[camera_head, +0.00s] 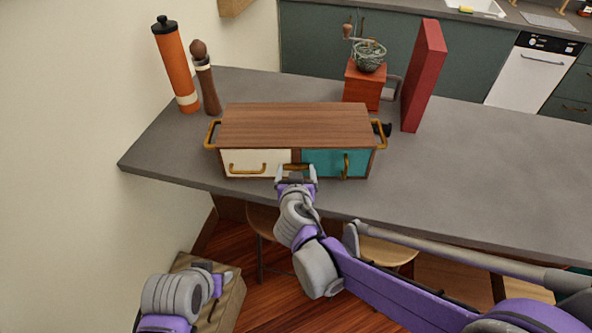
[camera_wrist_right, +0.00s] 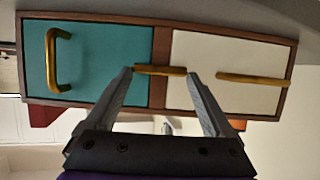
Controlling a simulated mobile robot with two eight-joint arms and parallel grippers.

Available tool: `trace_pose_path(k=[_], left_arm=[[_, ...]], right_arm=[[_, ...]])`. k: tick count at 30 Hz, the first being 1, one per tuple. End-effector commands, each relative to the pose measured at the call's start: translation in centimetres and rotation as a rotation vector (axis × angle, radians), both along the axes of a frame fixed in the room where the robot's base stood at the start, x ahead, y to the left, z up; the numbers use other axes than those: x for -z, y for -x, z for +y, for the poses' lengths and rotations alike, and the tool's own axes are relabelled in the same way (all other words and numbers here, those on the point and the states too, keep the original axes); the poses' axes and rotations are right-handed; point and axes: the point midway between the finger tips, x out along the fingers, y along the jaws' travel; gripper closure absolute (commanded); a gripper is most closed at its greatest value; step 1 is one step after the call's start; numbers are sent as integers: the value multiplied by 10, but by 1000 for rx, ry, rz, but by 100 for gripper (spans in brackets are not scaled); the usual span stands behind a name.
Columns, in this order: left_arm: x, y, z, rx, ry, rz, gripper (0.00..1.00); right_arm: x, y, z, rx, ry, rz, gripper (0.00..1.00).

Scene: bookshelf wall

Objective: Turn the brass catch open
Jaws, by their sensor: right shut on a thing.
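A wooden cabinet (camera_head: 300,122) stands on the grey counter, with a white drawer front (camera_head: 246,158) on the left and a teal door (camera_head: 328,161) on the right. The brass catch (camera_head: 295,166) lies level across the divider between them; the right wrist view shows it inverted (camera_wrist_right: 160,70). My right gripper (camera_head: 296,172) is at the catch, its fingers at the catch's two ends, shut on it. The teal door appears closed, with an upright brass handle (camera_head: 346,166). My left gripper (camera_head: 224,281) hangs low at the left, away from the cabinet; its finger gap is unclear.
The white drawer has a brass handle (camera_head: 247,169). Behind the cabinet are an orange bottle (camera_head: 176,66), a brown pepper mill (camera_head: 206,80), a red coffee grinder (camera_head: 364,85) and a red upright book (camera_head: 423,75). The counter (camera_head: 480,170) is clear at the right. Stools stand below it.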

Motion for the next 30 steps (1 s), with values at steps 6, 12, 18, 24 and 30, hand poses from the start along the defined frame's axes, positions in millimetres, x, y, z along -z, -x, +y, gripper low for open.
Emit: trace_pose_path(k=[6,12,18,24,30], left_arm=[[0,0,0,0,0,0,50],[1,0,0,0,0,1,50],[6,2,0,0,0,4,50],[14,5,0,0,0,9,50],[26,9,0,0,0,16,50]], right_arm=[[0,0,2,-1,62,0,68],[1,0,4,-2,195,0,68],[2,0,7,-1,379,-1,68],[4,0,10,-2,569,-1,68],[7,1,12,-1,760,-2,68]])
